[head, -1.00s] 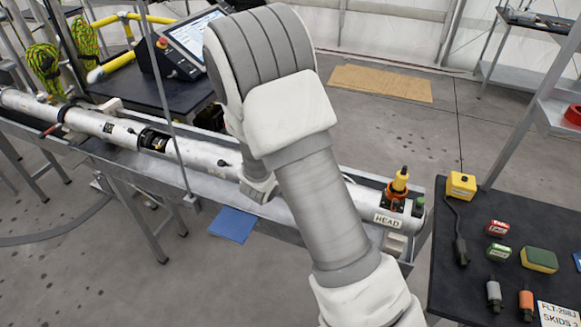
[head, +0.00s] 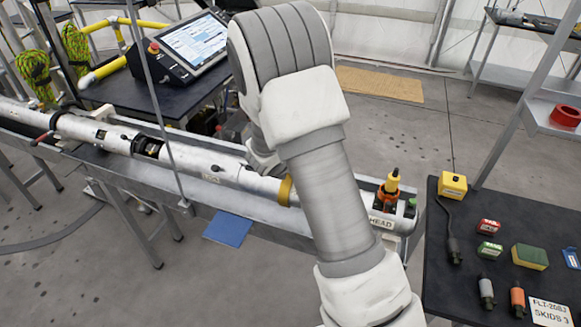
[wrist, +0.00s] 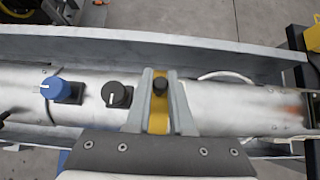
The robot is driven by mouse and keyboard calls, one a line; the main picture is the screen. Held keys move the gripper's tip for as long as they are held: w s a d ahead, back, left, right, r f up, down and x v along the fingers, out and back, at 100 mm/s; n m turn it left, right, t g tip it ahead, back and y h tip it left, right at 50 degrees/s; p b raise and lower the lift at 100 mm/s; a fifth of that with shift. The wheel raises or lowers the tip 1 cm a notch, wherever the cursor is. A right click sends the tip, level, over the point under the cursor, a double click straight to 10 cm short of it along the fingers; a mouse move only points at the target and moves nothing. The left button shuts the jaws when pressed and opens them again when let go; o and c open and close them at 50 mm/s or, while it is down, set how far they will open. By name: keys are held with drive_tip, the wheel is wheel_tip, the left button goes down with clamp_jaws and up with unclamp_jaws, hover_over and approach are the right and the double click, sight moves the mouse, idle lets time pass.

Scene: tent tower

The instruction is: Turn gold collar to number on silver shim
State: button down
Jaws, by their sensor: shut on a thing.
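The gold collar (head: 287,190) is a narrow yellow-gold band around the long silver-white tube (head: 232,171) in the head view. In the wrist view the collar (wrist: 157,118) shows between the two grey fingers of my gripper (wrist: 159,98), which is shut on it. A small black knob (wrist: 160,86) stands between the fingertips. I cannot make out the silver shim or any numbers. My arm hides part of the tube in the head view.
The tube lies in a grey metal trough (head: 120,172). An orange and yellow fitting (head: 389,189) stands at the HEAD end. A black table (head: 455,290) with small items is at the right. A monitor (head: 193,45) stands behind.

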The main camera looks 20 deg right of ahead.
drive_tip(key=shift+w+d+r, duration=0.1)
drive_tip(key=shift+w, duration=0.05)
drive_tip(key=c, duration=0.8)
unclamp_jaws()
drive_tip(key=p+v, duration=0.2)
drive_tip(key=v, duration=1.5)
drive_tip(key=shift+s+a, duration=0.2)
drive_tip(key=shift+s, duration=0.05)
